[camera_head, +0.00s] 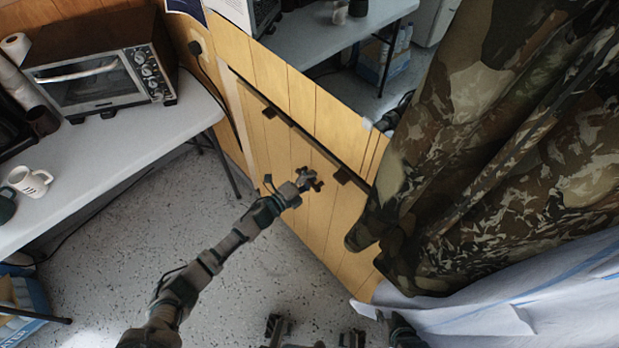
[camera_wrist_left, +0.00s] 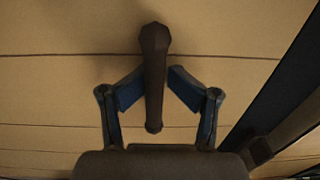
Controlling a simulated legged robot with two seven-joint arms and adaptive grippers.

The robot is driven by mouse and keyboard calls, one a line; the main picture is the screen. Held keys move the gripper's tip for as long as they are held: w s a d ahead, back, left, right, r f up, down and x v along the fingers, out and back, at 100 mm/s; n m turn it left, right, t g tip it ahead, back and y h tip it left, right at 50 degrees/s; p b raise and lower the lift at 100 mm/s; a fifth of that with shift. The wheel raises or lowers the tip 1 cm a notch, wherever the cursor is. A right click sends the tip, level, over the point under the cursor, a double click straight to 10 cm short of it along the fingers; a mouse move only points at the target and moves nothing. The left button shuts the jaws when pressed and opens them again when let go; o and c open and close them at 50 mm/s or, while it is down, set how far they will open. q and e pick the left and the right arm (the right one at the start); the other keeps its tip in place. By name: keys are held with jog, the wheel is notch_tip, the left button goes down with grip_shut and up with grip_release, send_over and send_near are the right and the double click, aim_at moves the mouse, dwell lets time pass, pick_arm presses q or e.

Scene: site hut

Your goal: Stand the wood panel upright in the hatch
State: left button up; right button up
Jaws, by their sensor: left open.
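The wood panel (camera_head: 307,202) is pale planking with a dark strip along its top edge and two dark brown catches. It stands steeply by the wooden wall, at the hatch; whether it leans or is seated flush I cannot tell. My left gripper (camera_head: 312,181) is in front of the panel's upper part, close to the right-hand catch (camera_head: 342,175). In the left wrist view, a dark brown bar (camera_wrist_left: 153,75) lies between the spread fingers of the left gripper (camera_wrist_left: 157,92), with gaps on both sides. Planks (camera_wrist_left: 60,85) fill the background.
A white table (camera_head: 120,150) with a toaster oven (camera_head: 95,78) and mugs (camera_head: 28,180) stands at the left. A camouflage curtain (camera_head: 500,150) hangs at the right, over the panel's right side. White sheeting (camera_head: 500,295) lies below it.

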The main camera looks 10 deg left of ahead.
pick_arm(q)
jog(key=shift+s+d+r, duration=0.1)
jog(key=shift+s+d, duration=0.05)
jog(key=shift+d, duration=0.05)
pick_arm(e)
jog(key=shift+s, duration=0.1)
pick_arm(q)
jog(key=shift+a+f, duration=0.25)
jog(key=shift+a, duration=0.1)
pick_arm(e)
jog(key=shift+a, duration=0.2)
